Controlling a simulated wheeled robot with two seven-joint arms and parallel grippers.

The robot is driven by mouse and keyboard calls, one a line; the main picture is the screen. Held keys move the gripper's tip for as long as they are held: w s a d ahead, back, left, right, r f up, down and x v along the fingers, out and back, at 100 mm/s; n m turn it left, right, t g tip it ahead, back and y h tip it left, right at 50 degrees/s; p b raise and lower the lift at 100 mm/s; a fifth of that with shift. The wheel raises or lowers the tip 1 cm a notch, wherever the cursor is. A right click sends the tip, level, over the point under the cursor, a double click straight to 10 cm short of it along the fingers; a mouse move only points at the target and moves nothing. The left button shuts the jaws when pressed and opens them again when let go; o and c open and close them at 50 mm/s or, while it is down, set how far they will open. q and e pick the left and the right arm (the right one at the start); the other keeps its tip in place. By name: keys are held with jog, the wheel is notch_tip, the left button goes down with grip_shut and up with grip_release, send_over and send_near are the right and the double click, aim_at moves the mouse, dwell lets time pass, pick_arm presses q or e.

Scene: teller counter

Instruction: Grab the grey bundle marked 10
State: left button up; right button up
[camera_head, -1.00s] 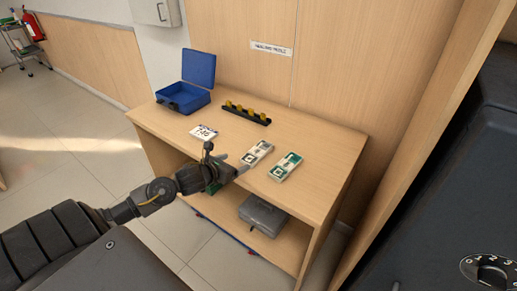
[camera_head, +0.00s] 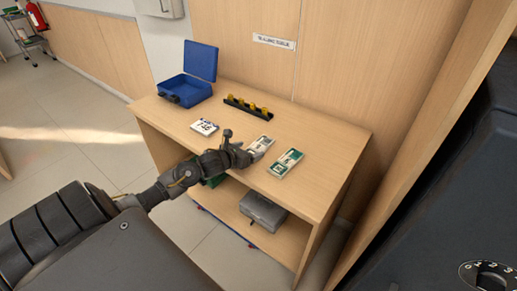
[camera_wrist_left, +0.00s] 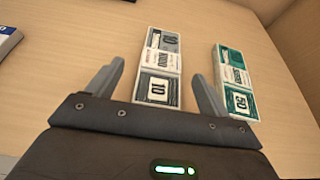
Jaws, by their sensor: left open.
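The grey bundle marked 10 (camera_head: 261,143) lies flat on the wooden counter top, left of a green bundle. In the left wrist view the grey bundle (camera_wrist_left: 164,58) lies between the spread fingers and runs forward past them. My left gripper (camera_head: 239,142) is open and sits at the bundle's near left side in the head view. In the left wrist view its fingers (camera_wrist_left: 158,85) stand on either side of the bundle's near part, with gaps showing. Whether the fingertips are level with the bundle is hard to tell. My right gripper is in neither view.
A green bundle marked 50 (camera_head: 286,163) lies just right of the grey one; it also shows in the wrist view (camera_wrist_left: 234,82). A white card or pad (camera_head: 204,127), a black rack with yellow pieces (camera_head: 248,107) and an open blue box (camera_head: 187,88) stand leftward. A grey case (camera_head: 263,211) is on the lower shelf.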

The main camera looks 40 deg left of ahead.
aim_at(258, 147)
pick_arm(q)
jog(key=x, duration=0.4)
jog(key=shift+d+p, duration=0.15)
jog(key=shift+p, duration=0.25)
jog(key=shift+w+f, duration=0.2)
jog(key=shift+w, duration=0.15)
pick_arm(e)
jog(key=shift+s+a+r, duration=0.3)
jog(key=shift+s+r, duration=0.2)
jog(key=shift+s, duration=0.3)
pick_arm(q)
jog(key=shift+c, duration=0.6)
jog(key=c, duration=1)
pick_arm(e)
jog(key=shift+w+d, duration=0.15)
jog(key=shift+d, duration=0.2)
